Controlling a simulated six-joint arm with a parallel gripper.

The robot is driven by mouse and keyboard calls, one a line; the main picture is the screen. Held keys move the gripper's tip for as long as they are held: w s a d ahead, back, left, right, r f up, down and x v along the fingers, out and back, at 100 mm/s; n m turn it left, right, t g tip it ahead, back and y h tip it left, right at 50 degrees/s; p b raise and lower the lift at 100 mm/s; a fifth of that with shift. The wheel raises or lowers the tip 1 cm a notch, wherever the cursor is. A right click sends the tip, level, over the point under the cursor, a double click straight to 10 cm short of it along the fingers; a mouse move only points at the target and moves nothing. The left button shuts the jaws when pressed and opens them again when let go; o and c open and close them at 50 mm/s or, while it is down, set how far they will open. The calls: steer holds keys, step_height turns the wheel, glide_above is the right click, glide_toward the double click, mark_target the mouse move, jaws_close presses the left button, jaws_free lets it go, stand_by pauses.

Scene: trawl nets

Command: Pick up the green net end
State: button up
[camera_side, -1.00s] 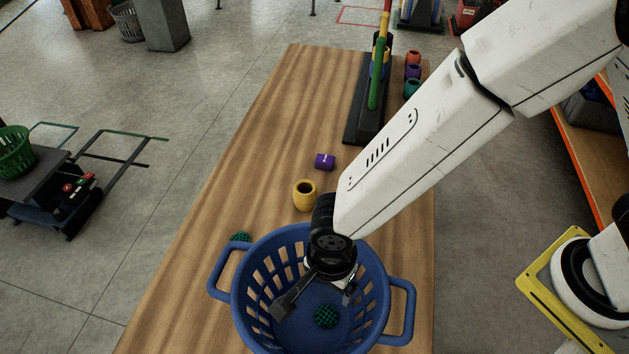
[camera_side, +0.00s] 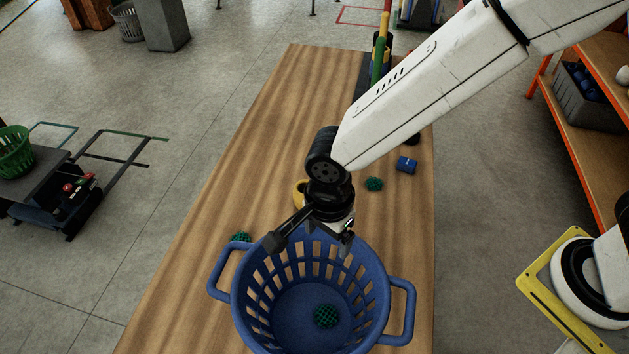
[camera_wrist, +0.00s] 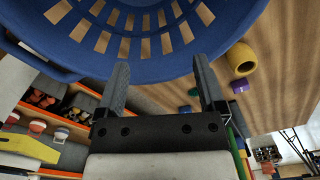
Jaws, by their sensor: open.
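Three dark green net ends show in the side view. One net end (camera_side: 326,316) lies on the floor of the blue basket (camera_side: 222,284). Another (camera_side: 241,237) lies on the table by the basket's upper left rim, partly hidden. A third (camera_side: 374,184) lies on the table beyond the basket, to the right of my wrist. My gripper (camera_side: 312,236) is open and empty over the basket's far rim. In the wrist view its two fingers (camera_wrist: 161,63) stand apart with nothing between them, and the basket wall (camera_wrist: 140,60) spans the top.
A yellow ring-shaped piece (camera_side: 299,195) stands behind my gripper, partly hidden. A blue cylinder (camera_side: 407,165) lies near the table's right edge. The wrist view also shows a purple piece (camera_wrist: 239,86). The wooden table (camera_side: 255,140) is clear on its left side.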

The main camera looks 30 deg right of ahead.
steer(key=w+d+m, duration=0.3)
steer(key=w+d, duration=0.7)
steer(key=d, duration=0.1)
steer(key=m, duration=0.3)
glide_above(375, 181)
steer(key=shift+n, duration=0.3)
steer(key=f, duration=0.9)
steer(key=shift+a+f, duration=0.25)
steer(key=shift+f, duration=1.65)
steer(key=shift+f, duration=0.1)
steer(key=shift+d+f, duration=0.15)
steer(key=shift+f, duration=2.35)
steer(key=shift+c, duration=0.3)
jaws_close()
